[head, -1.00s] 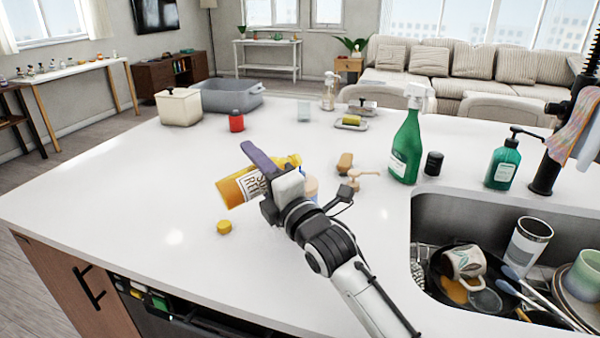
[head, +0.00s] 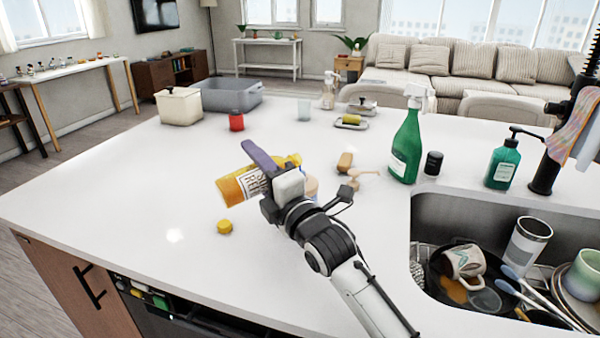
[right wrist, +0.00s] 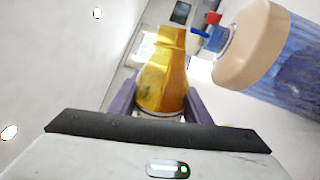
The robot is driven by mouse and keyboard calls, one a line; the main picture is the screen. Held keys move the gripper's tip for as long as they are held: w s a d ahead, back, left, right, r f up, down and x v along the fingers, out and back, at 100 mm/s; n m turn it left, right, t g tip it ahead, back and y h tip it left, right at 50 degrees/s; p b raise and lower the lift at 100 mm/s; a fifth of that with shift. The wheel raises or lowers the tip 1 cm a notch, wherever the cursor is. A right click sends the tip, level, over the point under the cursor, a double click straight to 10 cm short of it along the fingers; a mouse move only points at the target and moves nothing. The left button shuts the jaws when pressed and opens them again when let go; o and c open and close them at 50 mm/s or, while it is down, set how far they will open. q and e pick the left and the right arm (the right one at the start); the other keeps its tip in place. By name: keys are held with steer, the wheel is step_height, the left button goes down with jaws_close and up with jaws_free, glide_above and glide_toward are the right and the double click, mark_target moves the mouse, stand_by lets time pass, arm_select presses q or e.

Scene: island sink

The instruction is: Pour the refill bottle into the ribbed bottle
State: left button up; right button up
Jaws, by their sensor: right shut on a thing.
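The refill bottle (head: 238,187), amber-yellow with a pale label, is held by my right gripper (head: 272,172) above the counter. It is tipped far over, lying nearly sideways, with one end at the right behind the gripper. It also shows between the purple fingers in the right wrist view (right wrist: 163,80). The ribbed bottle (head: 311,187) is mostly hidden behind my gripper. In the right wrist view its blue ribbed body (right wrist: 290,85) and peach shoulder (right wrist: 250,45) stand right of the refill bottle, with a clear neck. I cannot tell whether the two touch. My left gripper is out of view.
A yellow cap (head: 224,227) and a peach pump head (head: 362,177) lie on the counter. A green spray bottle (head: 406,145) and black jar (head: 433,163) stand right, beside the filled sink (head: 430,215). The counter at left is clear.

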steer(key=shift+s+a+f+n+g+y+p, duration=0.15)
steer(key=shift+f+n+g+p, duration=0.5)
steer(key=shift+n, duration=2.3)
steer(key=shift+a+f+n+g+y+p, duration=0.3)
steer(key=shift+n+p, duration=0.65)
steer(key=shift+n, duration=2.05)
steer(key=shift+s+f+n+g+y+p, duration=0.1)
steer(key=shift+f+n+g+p, duration=0.55)
steer(key=shift+n, duration=2.3)
steer(key=shift+r, duration=0.2)
